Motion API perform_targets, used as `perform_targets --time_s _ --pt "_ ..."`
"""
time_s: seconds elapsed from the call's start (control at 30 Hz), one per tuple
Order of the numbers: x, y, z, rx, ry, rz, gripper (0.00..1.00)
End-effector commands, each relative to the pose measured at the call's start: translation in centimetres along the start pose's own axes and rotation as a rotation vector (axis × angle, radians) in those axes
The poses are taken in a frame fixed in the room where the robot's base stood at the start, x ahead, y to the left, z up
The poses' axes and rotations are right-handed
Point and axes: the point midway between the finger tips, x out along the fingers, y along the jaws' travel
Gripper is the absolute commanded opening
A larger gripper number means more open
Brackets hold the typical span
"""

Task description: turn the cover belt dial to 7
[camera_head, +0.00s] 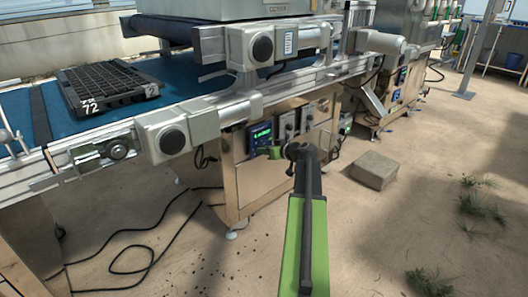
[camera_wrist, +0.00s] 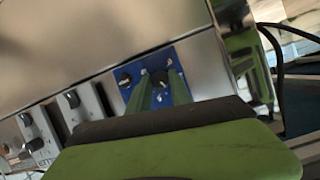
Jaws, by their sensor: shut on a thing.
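A blue control panel (camera_wrist: 184,58) with two black knobs is on the steel cabinet in the wrist view. My gripper's green fingers (camera_wrist: 161,92) reach up to this panel and are shut on one black dial (camera_wrist: 160,77). Another black knob (camera_wrist: 125,79) is beside it, free of the fingers. The dial's scale and pointer are too small and blurred to read, and I cannot tell its name. In the head view the blue panel (camera_head: 252,144) has a lit green display, and my gripper (camera_head: 274,151) is at its lower edge. My arm hides part of this area.
White plates with black knobs (camera_head: 287,125) are beside the blue panel. A black seed tray (camera_head: 104,97) lies on the blue belt (camera_head: 188,88) above. A grey block (camera_head: 374,170) is on the ground to the right. Black cables (camera_head: 150,252) lie at the left.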

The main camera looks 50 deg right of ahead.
Motion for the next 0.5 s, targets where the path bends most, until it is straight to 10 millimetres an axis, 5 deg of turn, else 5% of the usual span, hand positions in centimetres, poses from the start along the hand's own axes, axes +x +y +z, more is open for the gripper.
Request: perform_targets --time_s 0.5 --pt "0.43 0.47 0.01 0.346 -0.015 -0.145 0.0"
